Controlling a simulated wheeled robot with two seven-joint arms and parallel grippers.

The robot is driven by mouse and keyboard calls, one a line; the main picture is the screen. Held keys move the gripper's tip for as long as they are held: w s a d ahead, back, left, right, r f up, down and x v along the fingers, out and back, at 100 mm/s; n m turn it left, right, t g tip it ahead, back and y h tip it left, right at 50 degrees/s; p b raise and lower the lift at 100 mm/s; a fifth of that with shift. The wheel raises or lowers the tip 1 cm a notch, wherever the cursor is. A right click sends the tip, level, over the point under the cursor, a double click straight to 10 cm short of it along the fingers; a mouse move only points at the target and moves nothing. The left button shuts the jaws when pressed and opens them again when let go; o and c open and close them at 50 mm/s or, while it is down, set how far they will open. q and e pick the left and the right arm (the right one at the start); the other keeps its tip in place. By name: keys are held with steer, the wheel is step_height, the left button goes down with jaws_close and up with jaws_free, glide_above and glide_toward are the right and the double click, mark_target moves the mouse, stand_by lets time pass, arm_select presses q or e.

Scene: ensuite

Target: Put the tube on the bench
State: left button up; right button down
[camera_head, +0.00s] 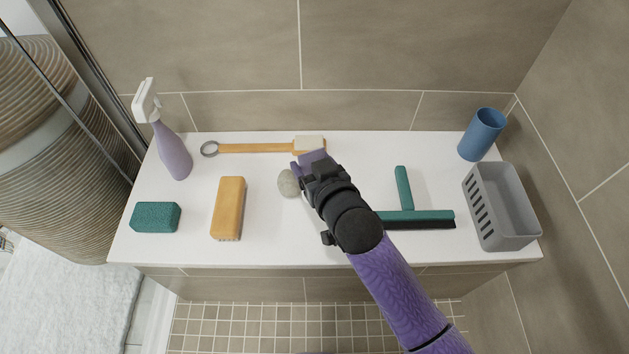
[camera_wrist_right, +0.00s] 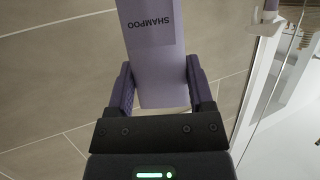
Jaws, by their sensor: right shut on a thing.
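The tube (camera_wrist_right: 158,60) is a pale lavender tube with the word SHAMPOO on it, upside down in the right wrist view. My right gripper (camera_wrist_right: 160,88) is shut on it, one purple finger on each side. In the head view my right gripper (camera_head: 309,162) is over the middle of the white bench (camera_head: 275,236), near the back brush's head. There the gripper and wrist hide most or all of the tube. I cannot tell whether the tube touches the bench. My left gripper is not in view.
On the bench are a spray bottle (camera_head: 172,152), teal sponge (camera_head: 155,217), yellow brush (camera_head: 228,208), long-handled back brush (camera_head: 255,148), grey-green stone (camera_head: 288,184), squeegee (camera_head: 405,190), blue cup (camera_head: 482,134) and grey basket (camera_head: 515,240).

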step_height(320, 180, down, 9)
steer(key=b, duration=0.6)
steer(key=shift+s+f, duration=0.1)
steer(key=shift+r, duration=0.3)
steer(key=shift+f, duration=0.1)
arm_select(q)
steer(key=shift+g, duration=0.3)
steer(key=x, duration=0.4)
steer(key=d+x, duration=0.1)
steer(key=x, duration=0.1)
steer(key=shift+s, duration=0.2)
arm_select(e)
jaws_free()
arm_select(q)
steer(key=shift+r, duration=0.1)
arm_select(e)
steer(key=shift+s+d+r+p, duration=0.15)
steer(key=shift+s+r+p, duration=0.15)
steer(key=shift+p, duration=0.3)
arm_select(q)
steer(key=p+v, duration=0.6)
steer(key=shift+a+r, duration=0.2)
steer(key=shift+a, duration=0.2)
arm_select(e)
steer(key=v, duration=1.1)
steer(key=shift+s, duration=0.15)
